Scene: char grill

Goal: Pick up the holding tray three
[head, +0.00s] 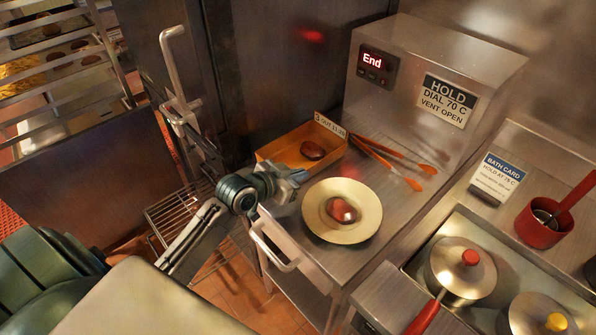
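Holding tray three is an orange rectangular tray (268,158) on the steel counter, with a tag reading 3 at its back right corner. A brown piece of food (312,150) lies in it. My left gripper (296,178) is at the tray's front side, close to its near edge. I cannot tell if it touches the tray, and its fingers are too small and dark to show whether they are open. My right gripper is out of view.
A cream plate (341,232) with a reddish-brown piece of food stands just right of my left gripper. Orange-tipped tongs (395,158) lie behind it, before a steel holding unit (425,60). Door handles (275,245) and a wire rack (180,215) are near my arm. Lidded pots (460,270) stand at right.

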